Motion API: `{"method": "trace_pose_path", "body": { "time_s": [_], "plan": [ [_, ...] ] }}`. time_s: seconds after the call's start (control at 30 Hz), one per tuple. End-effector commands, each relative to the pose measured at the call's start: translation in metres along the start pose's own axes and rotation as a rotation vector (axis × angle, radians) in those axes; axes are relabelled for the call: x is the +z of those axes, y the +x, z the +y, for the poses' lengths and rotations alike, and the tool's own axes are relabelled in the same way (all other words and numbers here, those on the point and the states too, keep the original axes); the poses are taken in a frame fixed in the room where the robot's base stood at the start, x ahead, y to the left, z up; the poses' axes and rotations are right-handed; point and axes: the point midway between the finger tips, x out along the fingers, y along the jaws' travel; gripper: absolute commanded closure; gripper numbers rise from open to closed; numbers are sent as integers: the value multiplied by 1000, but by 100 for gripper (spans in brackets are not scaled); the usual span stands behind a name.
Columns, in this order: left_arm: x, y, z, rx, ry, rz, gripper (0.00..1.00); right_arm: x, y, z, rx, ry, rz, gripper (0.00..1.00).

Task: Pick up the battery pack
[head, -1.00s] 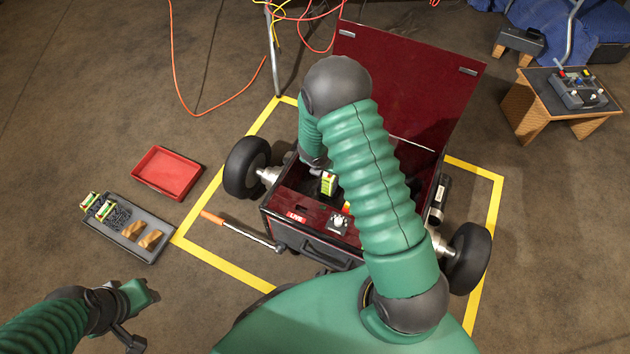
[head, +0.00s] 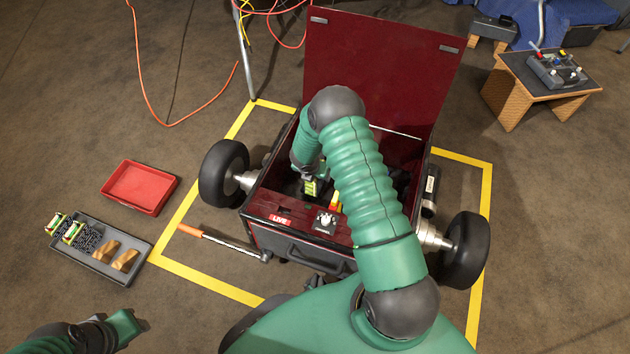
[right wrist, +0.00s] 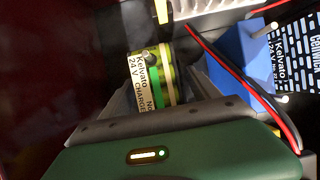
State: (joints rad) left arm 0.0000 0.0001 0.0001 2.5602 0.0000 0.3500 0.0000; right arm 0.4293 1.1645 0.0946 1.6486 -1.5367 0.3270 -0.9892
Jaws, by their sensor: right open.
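A green and yellow battery pack (head: 311,188) with a white label stands inside the open dark red box (head: 262,204). It also shows in the right wrist view (right wrist: 152,78), with its label reading "Kelvato 24 V". My right gripper (head: 309,178) reaches down into the box right at the pack. In the right wrist view its open grey fingers (right wrist: 160,100) lie either side of the pack's near end. Whether they touch it I cannot tell. My left gripper (head: 122,330) is low at the left, away from the box, its fingers mostly out of sight.
A blue block (right wrist: 243,62) and red and black wires (right wrist: 235,75) lie close right of the pack. The raised red lid (head: 385,60) stands behind. A red tray (head: 140,188) and a grey tray (head: 105,263) with similar packs lie left. An orange-handled bar (head: 225,240) lies before the box.

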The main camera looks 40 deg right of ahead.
Motion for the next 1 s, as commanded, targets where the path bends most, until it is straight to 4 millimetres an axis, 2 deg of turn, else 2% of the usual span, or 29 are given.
{"method": "trace_pose_path", "body": {
  "time_s": [0.13, 0.17, 0.6, 0.7, 1.0],
  "plan": [
    [0, -2, 0, 0, 0, 0, 63, 1, -2, 0, 0, 0, -1, 29],
    [0, -2, 0, 0, 0, 0, 63, 1, -2, 0, 0, 0, -1, 32],
    [0, -1, 0, 0, 0, 0, 63, 1, -2, 0, 1, 0, 0, 89],
    [0, -1, 0, 0, 0, 0, 63, 1, -2, 0, 1, 0, 0, 100],
    [0, -2, 0, 0, 0, 0, 63, 3, -3, 1, 2, 1, -4, 100]
  ]
}}
